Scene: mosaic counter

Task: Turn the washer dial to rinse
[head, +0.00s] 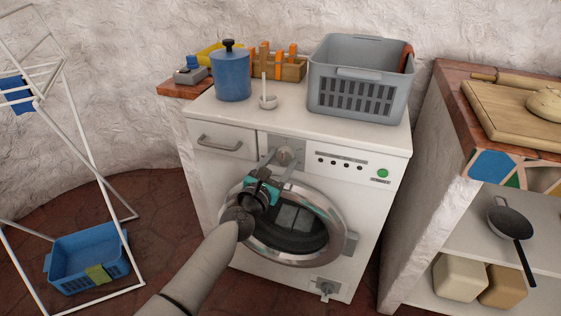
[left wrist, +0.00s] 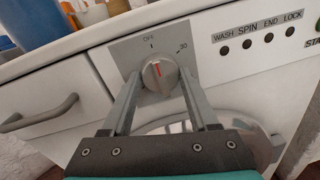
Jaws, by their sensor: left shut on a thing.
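The washer dial (head: 285,155) is a round grey knob on a grey plate at the top front of the white washing machine (head: 365,207). In the left wrist view the dial (left wrist: 159,76) has a red mark pointing up, close to the line under OFF; a 30 mark is at its upper right. No rinse label is readable; my fingers hide the plate's lower part. My left gripper (head: 283,160) is shut on the dial, one finger on each side, also in the left wrist view (left wrist: 157,82). My right gripper is not in view.
The round door (head: 342,222) is below the dial, behind my left arm. A drawer with a handle (head: 220,143) is to the dial's left, indicator lights and a green button (head: 383,173) to its right. A grey basket (head: 361,50), blue pot (head: 232,78) and ladle stand on top.

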